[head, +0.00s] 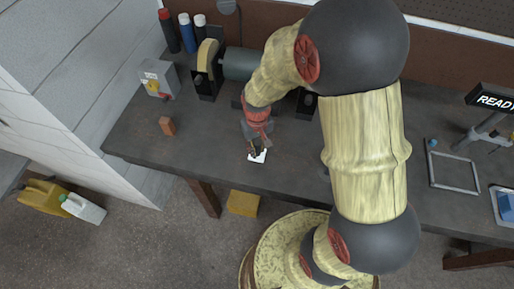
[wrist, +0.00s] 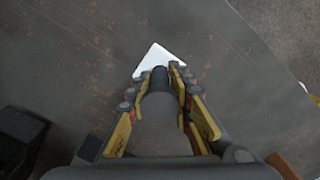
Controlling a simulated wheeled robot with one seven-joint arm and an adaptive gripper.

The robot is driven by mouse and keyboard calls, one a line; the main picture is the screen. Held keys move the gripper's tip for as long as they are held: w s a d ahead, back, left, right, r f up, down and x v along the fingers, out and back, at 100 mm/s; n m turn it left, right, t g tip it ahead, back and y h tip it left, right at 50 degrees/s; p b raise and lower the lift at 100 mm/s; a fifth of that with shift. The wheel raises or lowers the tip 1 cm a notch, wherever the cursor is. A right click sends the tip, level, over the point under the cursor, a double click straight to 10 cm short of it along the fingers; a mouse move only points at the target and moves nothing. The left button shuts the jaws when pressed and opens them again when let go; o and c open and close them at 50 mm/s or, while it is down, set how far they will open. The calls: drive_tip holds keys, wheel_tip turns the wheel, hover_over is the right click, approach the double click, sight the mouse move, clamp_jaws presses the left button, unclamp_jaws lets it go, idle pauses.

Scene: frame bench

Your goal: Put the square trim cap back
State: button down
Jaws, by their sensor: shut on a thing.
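A white, flat, square-cornered piece, which looks like the square trim cap (head: 258,157), shows at my gripper's tips near the front edge of the bench. In the wrist view the white cap (wrist: 158,57) shows just beyond the fingertips, one corner pointing away. My gripper (head: 254,148) points down and is shut on it. In the wrist view the gripper (wrist: 160,80) has a dark grey round part between its fingers, which hides some of the cap. I cannot tell whether the cap touches the bench.
A grey rectangular frame (head: 455,189) lies at the right, with a blue ball (head: 432,143) at its corner. A blue block (head: 506,206) sits at the right edge.

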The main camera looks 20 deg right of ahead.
drive_tip(key=shift+f, duration=0.1)
drive_tip(key=c, duration=2.1)
unclamp_jaws()
drive_tip(key=shift+f, duration=0.1)
drive_tip(key=o, duration=0.4)
drive_tip(key=shift+o, duration=0.6)
wheel_tip(320, 180, up, 13)
drive_tip(key=shift+f+p, duration=0.1)
drive_tip(key=shift+p, duration=1)
drive_tip(key=s+r+t, duration=0.5)
drive_tip(key=s+r, duration=0.9)
drive_tip(key=r, duration=0.5)
drive_tip(key=shift+s+r+t, duration=0.15)
drive_tip(key=shift+t, duration=0.15)
